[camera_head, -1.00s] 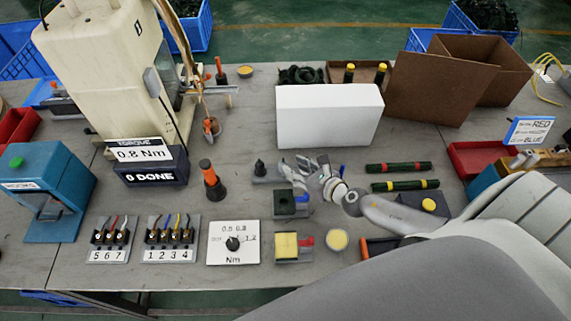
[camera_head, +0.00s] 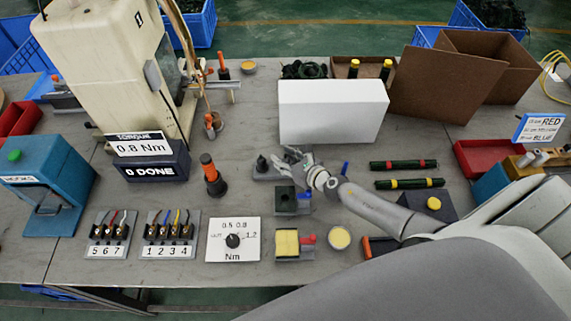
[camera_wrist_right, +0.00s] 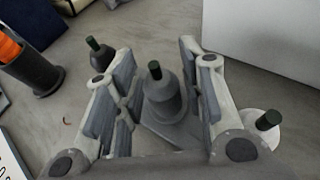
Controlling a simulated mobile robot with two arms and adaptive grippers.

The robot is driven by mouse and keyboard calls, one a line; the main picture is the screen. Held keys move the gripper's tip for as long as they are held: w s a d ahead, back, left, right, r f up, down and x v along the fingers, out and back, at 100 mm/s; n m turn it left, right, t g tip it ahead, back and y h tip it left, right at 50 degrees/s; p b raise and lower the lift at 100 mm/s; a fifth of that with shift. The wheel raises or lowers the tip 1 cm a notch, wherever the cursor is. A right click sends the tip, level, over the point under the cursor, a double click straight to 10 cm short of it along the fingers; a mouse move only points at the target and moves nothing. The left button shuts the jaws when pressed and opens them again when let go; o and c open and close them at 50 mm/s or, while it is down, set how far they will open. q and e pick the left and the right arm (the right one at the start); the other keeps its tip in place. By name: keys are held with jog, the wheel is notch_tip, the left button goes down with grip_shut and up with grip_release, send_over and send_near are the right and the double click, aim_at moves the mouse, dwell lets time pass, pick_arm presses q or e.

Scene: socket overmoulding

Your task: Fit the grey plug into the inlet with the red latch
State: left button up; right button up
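The grey plug (camera_wrist_right: 164,100), a tapered grey body with a dark green tip, stands upright between the fingers of my right gripper (camera_wrist_right: 160,105) in the right wrist view. The fingers are spread on both sides of it, apart from it as far as I can see. In the head view my right gripper (camera_head: 290,156) is over the grey plate (camera_head: 268,175), its fingers partly hiding what stands there. The inlet with the red latch (camera_head: 287,244) has a yellow face; its red latch (camera_head: 308,240) sticks out at the right. My left gripper is not in view.
A dark inlet with a blue latch (camera_head: 286,202) lies between the plate and the yellow-faced inlet. A white box (camera_head: 332,112) stands close behind the gripper.

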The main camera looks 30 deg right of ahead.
jog(key=c, duration=0.7)
jog(key=shift+r, duration=0.1)
